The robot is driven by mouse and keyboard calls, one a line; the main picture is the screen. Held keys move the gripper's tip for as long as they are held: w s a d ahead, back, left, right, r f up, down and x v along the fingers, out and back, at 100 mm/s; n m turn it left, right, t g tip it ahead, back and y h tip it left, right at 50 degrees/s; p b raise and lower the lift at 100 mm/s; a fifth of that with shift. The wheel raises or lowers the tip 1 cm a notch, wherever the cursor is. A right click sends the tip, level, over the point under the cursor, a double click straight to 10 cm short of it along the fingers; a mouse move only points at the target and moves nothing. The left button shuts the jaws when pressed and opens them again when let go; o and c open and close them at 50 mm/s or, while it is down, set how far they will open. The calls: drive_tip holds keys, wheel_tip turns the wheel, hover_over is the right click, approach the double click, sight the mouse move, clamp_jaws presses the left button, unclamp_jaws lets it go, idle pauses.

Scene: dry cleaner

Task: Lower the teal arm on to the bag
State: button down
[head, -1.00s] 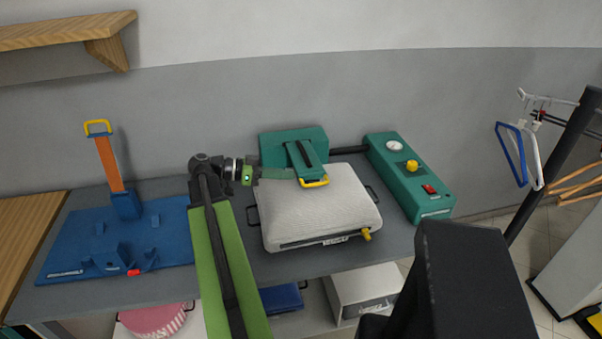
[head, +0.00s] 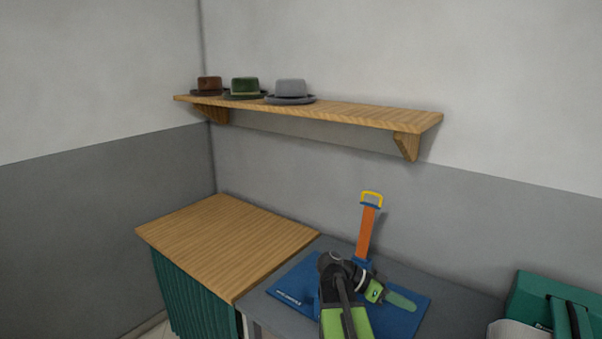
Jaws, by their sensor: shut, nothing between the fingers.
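The teal arm (head: 572,318) is at the lower right edge in the head view, on a teal block (head: 546,287). Its front end and yellow handle are out of view. A small part of the white bag (head: 515,329) shows beside it, cut off by the picture's bottom edge. I cannot tell from this part whether the arm touches the bag. My gripper (head: 402,301) is shut and empty. It appears over the blue board (head: 414,317), well to the left of the teal arm.
An orange lever (head: 366,232) with a yellow handle stands upright on the blue board. A wooden counter (head: 228,240) with a teal curtain is to the left. A wall shelf (head: 350,114) holds a brown, a green and a grey hat. Bare grey table lies between board and teal block.

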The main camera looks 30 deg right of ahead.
drive_tip(key=w+a+f+n+t+y, duration=0.2)
drive_tip(key=a+n, duration=0.5)
drive_tip(key=a, duration=0.6)
drive_tip(key=w+a+f+n+t+y, duration=0.3)
drive_tip(key=w+a+f+n, duration=0.3)
drive_tip(key=a, duration=0.8)
drive_tip(key=w+a+f+n+t+y, duration=0.3)
drive_tip(key=w+a+f+n+y, duration=0.2)
drive_tip(key=a, duration=0.8)
drive_tip(key=n, duration=0.3)
drive_tip(key=shift+a, duration=0.4)
drive_tip(key=shift+w, duration=0.1)
